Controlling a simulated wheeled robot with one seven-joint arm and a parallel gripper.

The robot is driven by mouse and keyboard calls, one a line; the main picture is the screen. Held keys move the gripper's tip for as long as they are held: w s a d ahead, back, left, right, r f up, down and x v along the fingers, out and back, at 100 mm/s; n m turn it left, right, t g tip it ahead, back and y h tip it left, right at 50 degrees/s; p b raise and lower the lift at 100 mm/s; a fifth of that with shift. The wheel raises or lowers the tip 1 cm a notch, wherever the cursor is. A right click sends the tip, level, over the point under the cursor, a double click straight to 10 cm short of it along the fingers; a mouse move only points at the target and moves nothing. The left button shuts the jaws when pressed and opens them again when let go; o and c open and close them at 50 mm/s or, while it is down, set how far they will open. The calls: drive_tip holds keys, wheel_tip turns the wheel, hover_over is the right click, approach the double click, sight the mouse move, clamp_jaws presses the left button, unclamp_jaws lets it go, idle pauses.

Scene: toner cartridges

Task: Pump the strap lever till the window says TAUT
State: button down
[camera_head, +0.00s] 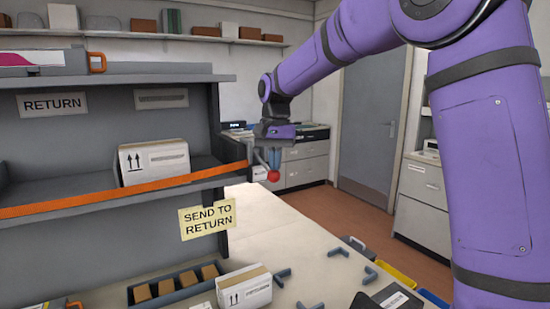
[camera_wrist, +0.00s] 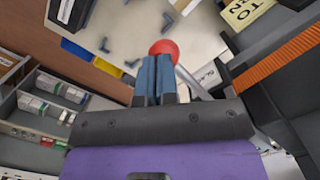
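An orange strap (camera_head: 120,196) runs across the front of the shelf bay that holds a white box (camera_head: 154,162). It also shows in the wrist view (camera_wrist: 280,57). At the strap's right end, a thin lever with a red knob (camera_head: 273,176) sticks out beside the shelf's end post. The red knob (camera_wrist: 163,47) is at my fingertips in the wrist view. My gripper (camera_head: 271,160) has its two blue fingers (camera_wrist: 156,75) together, with the knob just past their tips. I cannot tell whether they touch it. No window with readable words shows.
The shelf unit's grey end post (camera_head: 217,125) stands close left of my gripper. Below are a pale worktop (camera_head: 290,235), a tray of brown blocks (camera_head: 131,292), a white carton (camera_head: 244,287) and loose grey-blue pieces. A yellow sign (camera_head: 207,220) hangs below the strap.

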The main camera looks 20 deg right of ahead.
drive_tip(key=shift+f, duration=0.2)
idle(0.3)
drive_tip(key=w, duration=0.1)
drive_tip(key=w+d+r, duration=0.1)
drive_tip(key=shift+w+d, duration=0.15)
drive_tip(key=shift+w, duration=0.15)
drive_tip(key=shift+r, duration=0.15)
wheel_tip(320, 180, up, 10)
drive_tip(key=w, duration=0.1)
drive_tip(key=shift+d+r, duration=0.25)
drive_tip(key=shift+d, duration=0.05)
drive_tip(key=shift+s, duration=0.1)
idle(1.3)
drive_tip(key=s, duration=0.1)
drive_tip(key=s+a, duration=0.1)
drive_tip(key=s, duration=0.1)
drive_tip(key=shift+a+f, duration=0.2)
drive_tip(key=shift+a, duration=0.1)
